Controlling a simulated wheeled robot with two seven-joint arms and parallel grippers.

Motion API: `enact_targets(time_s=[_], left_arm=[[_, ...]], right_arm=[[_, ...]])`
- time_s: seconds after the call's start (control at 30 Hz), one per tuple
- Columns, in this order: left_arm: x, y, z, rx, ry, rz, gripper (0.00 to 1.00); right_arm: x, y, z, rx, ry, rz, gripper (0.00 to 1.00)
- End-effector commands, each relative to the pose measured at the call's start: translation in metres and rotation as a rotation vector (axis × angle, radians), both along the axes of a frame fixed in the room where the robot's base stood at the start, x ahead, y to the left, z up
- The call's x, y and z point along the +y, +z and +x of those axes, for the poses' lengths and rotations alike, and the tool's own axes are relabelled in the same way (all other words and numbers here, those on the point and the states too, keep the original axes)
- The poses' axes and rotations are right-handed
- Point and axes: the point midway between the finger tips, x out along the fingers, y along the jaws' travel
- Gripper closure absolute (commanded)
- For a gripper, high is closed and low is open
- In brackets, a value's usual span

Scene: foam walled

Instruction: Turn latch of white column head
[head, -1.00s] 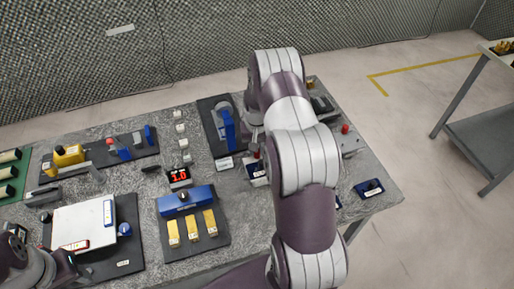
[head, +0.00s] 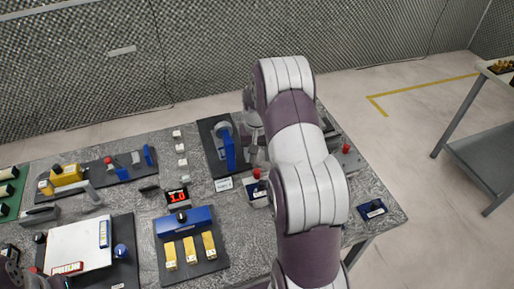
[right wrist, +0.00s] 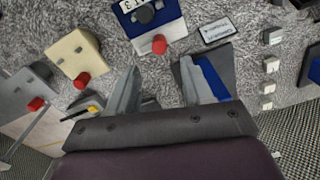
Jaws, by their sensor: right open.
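In the right wrist view an off-white block (right wrist: 72,52) with a red knob (right wrist: 81,80) on its front fits the white column head best. It lies left of my right gripper (right wrist: 159,64), apart from the fingers. The fingers are open, with nothing between them but grey table top beyond. In the head view my right gripper (head: 256,135) is partly hidden by my own arm, beside the blue-handled fixture. My arm hides the off-white block there. Only a dark piece of my left arm shows at the lower left corner; its jaws cannot be made out.
A blue-and-white block (right wrist: 152,25) with a red knob stands right of the off-white one. A grey block (right wrist: 20,92) with a red knob stands left. The blue-handled fixture (head: 229,152) is close to my right gripper. A blue switch block (head: 372,209) sits near the right edge.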

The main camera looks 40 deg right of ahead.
Motion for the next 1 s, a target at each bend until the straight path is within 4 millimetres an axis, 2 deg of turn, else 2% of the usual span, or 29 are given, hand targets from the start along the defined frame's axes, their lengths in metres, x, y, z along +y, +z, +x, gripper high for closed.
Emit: enact_targets(time_s=[0.03,0.2,0.33,0.9,0.93,1.0], left_arm=[[0.000,-0.008,0.000,0.000,0.000,0.000,0.57],[0.000,-0.014,0.000,0.000,0.000,0.000,0.57],[0.000,-0.015,0.000,0.000,0.000,0.000,0.57],[0.000,-0.015,0.000,0.000,0.000,0.000,0.57],[0.000,-0.015,0.000,0.000,0.000,0.000,0.57],[0.000,-0.015,0.000,0.000,0.000,0.000,0.57]], right_arm=[[0.000,0.010,0.001,-0.006,0.000,-0.002,0.50],[0.000,0.046,0.000,-0.003,0.000,-0.002,0.50],[0.000,0.059,0.000,-0.002,0.000,-0.001,0.50],[-0.002,0.061,0.003,-0.017,0.009,-0.008,0.50],[-0.002,0.057,0.003,-0.026,0.016,-0.013,0.50],[0.007,0.043,-0.013,-0.020,0.034,-0.009,0.50]])
